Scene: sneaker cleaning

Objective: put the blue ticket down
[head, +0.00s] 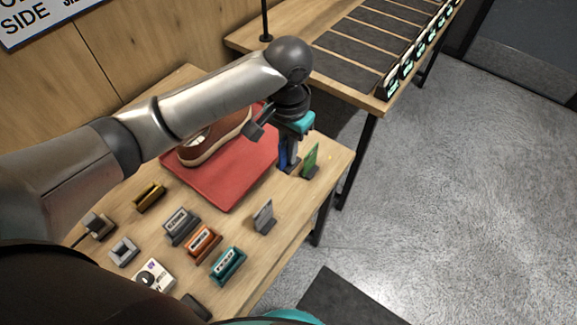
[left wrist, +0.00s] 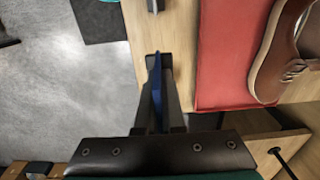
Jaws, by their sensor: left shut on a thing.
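My left gripper (head: 289,165) points down at the right edge of the wooden table (head: 285,215), just beyond the red mat. It is shut on the blue ticket (head: 282,160), which is seen nearly edge-on. In the left wrist view the blue ticket (left wrist: 157,95) stands as a thin strip between the dark fingers (left wrist: 158,60). The fingers hide much of it. I cannot tell whether its lower edge touches the table. My right gripper is not in view.
A green ticket (head: 311,160) stands upright just right of the gripper. A grey ticket (head: 264,216) stands nearer. A brown sneaker (head: 215,140) rests on the red mat (head: 235,185). Several labelled blocks, including a teal one (head: 228,265), lie at front. A shelf table (head: 360,65) stands behind.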

